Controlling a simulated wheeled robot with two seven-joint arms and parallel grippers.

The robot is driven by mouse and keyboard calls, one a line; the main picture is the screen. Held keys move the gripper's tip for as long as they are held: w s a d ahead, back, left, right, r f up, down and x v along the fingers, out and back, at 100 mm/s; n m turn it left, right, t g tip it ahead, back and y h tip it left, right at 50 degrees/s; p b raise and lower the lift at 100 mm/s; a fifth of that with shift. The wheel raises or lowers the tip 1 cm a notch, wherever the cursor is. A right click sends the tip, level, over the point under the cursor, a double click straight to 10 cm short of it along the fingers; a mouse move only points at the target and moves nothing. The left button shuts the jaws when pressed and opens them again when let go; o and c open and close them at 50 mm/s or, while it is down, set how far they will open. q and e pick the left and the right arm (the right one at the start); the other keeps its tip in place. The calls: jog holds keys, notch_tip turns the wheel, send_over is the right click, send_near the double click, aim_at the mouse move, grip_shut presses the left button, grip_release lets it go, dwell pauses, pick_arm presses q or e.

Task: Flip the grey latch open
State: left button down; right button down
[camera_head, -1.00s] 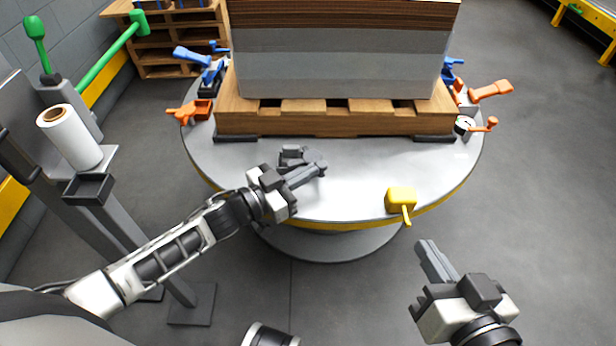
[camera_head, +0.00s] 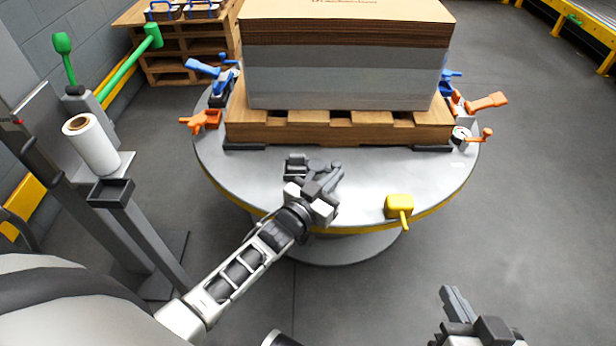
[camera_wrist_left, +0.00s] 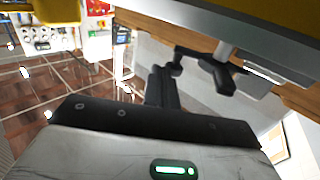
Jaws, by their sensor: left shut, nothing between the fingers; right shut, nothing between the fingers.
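The dark grey latch (camera_head: 296,165) is on the front part of the round table, in front of the pallet. My left gripper (camera_head: 335,172) is shut and empty, just right of the latch in the head view and very close to it. I cannot tell whether they touch, and the gripper hides part of the latch. In the left wrist view, the shut dark fingers (camera_wrist_left: 165,85) stand beside a dark lever-like part (camera_wrist_left: 222,75), probably the latch. My right gripper (camera_head: 455,300) is shut and empty, low at the right, off the table.
The round table (camera_head: 240,180) carries a wooden pallet (camera_head: 340,135) with a grey and brown stack. A yellow latch (camera_head: 399,207) is at the front edge. Orange (camera_head: 205,120) and blue (camera_head: 210,70) latches flank the pallet. A stand with a white roll (camera_head: 93,145) is left.

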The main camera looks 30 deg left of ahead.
pick_arm(q)
jog(key=shift+w+d, duration=0.3)
jog(key=shift+w, duration=0.2)
pick_arm(e)
jog(key=shift+f, duration=0.2)
pick_arm(q)
jog(key=shift+w, duration=0.1)
pick_arm(e)
jog(key=shift+s, duration=0.1)
